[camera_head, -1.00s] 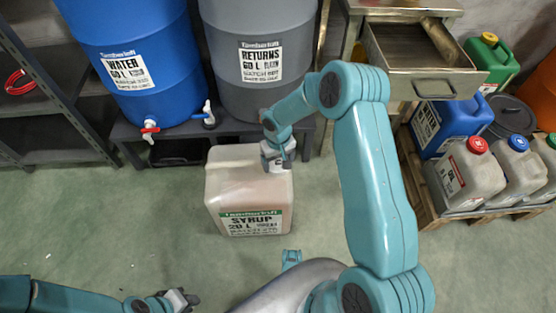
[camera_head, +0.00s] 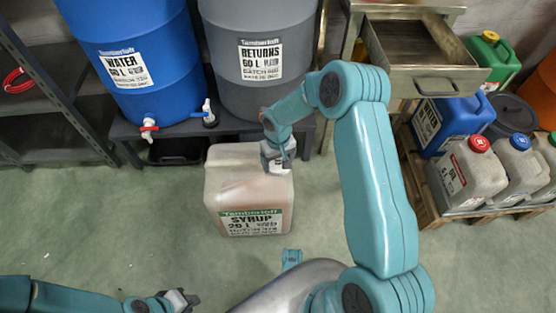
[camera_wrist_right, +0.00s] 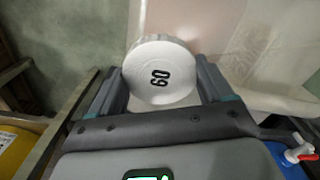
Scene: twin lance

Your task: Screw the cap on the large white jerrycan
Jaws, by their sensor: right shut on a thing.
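The large whitish jerrycan (camera_head: 235,185), labelled syrup 20 L, stands upright on the green floor in the head view, with pinkish contents showing through. My right gripper (camera_head: 278,160) is over its upper right corner. In the right wrist view, the white round cap (camera_wrist_right: 160,72) with dark digits sits between the two fingers of my right gripper (camera_wrist_right: 162,90), which is shut on it. The jerrycan's pale wall (camera_wrist_right: 235,45) shows behind the cap. The neck is hidden, so I cannot tell whether the cap touches it. My left gripper (camera_head: 182,300) is low at the left, away from the jerrycan; its jaw opening is unclear.
A blue water drum (camera_head: 140,50) and a grey returns drum (camera_head: 258,50) stand on a low dark bench behind the jerrycan. A metal drawer (camera_head: 425,75) juts out at the right. Several smaller cans, including a red-capped one (camera_head: 465,178), stand on a pallet. The left floor is clear.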

